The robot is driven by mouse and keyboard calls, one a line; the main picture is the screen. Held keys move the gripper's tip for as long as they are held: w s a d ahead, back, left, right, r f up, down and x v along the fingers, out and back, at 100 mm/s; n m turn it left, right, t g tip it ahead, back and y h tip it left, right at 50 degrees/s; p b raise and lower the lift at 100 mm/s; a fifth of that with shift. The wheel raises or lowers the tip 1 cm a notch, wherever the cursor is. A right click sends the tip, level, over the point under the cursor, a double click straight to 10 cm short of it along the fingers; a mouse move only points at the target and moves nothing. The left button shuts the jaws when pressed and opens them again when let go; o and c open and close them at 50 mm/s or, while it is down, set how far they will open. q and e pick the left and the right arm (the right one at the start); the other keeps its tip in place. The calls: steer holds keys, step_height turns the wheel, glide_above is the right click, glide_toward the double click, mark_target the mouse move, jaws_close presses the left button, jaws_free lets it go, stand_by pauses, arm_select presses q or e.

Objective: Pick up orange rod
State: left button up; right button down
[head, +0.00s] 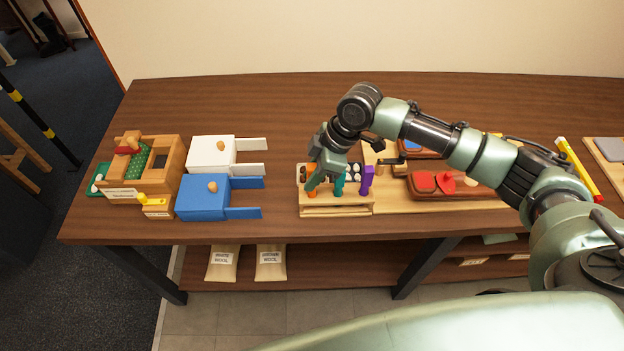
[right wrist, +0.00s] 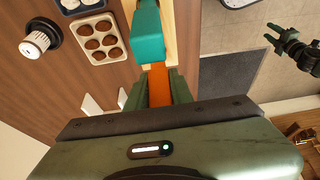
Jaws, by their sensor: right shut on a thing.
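The orange rod (head: 311,193) shows as a small orange piece at the left end of the wooden rack (head: 335,211) in the head view. My right gripper (head: 319,182) reaches down over it there and is shut on it. In the right wrist view the orange rod (right wrist: 158,86) sits between the two fingers of the gripper (right wrist: 158,92). A teal piece (right wrist: 148,38) is right beyond it; it also shows in the head view (head: 339,185). I cannot tell whether the rod still touches the rack.
A purple piece (head: 367,179) stands at the rack's right end. A blue box (head: 201,200) and a white box (head: 210,154) with open doors stand to the left. A red-topped tray (head: 428,185) lies to the right. The table front between blue box and rack is clear.

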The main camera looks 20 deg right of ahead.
step_height(320, 180, up, 19)
steer(key=b, duration=0.3)
steer(key=shift+b, duration=0.35)
steer(key=shift+f, duration=0.1)
